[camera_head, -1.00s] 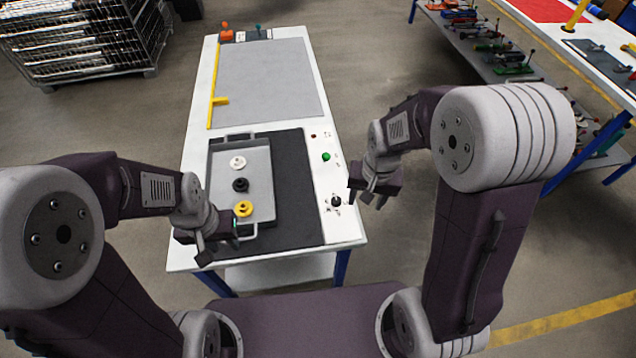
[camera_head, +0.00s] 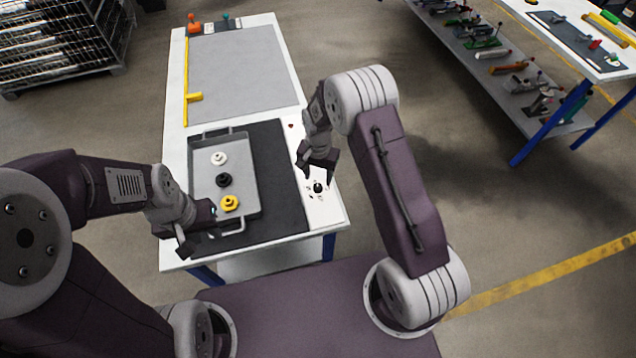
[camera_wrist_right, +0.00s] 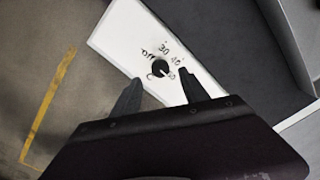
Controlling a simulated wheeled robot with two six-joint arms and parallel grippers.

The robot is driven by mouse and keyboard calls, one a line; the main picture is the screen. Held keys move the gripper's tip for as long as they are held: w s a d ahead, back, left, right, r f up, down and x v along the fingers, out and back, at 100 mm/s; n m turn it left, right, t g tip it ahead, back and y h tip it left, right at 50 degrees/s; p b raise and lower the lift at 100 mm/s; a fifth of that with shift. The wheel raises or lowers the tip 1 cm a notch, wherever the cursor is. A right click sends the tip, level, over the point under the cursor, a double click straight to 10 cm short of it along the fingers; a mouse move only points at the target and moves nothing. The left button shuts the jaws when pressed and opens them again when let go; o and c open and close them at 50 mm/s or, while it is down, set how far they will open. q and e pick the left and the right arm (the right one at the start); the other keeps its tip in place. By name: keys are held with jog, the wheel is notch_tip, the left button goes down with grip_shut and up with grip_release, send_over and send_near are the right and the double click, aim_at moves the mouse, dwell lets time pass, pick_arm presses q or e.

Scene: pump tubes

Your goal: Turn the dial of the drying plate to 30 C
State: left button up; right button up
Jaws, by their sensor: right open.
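The drying plate's dial (camera_head: 317,187) is a small black knob on the white panel at the table's front right. In the right wrist view the dial (camera_wrist_right: 160,69) has "off", "30" and "40" printed around its upper side; I cannot tell for sure which mark its pointer is at. My right gripper (camera_head: 317,170) is open above and just behind the dial. In the right wrist view the two fingertips of this gripper (camera_wrist_right: 159,77) frame the dial, with nothing between them visibly gripped. My left gripper (camera_head: 197,232) hangs by the tray's near left corner; its jaw opening is unclear.
A grey tray (camera_head: 200,190) on the dark plate surface (camera_head: 275,215) holds a white part (camera_head: 219,158), a black part (camera_head: 224,180) and a yellow part (camera_head: 230,202). A yellow bar (camera_head: 186,85) lies along the table's left edge. A tool bench (camera_head: 540,110) stands at the right.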

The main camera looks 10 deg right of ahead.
aim_at(318, 186)
notch_tip(318, 186, down, 5)
jog(key=shift+f, duration=0.1)
grip_shut()
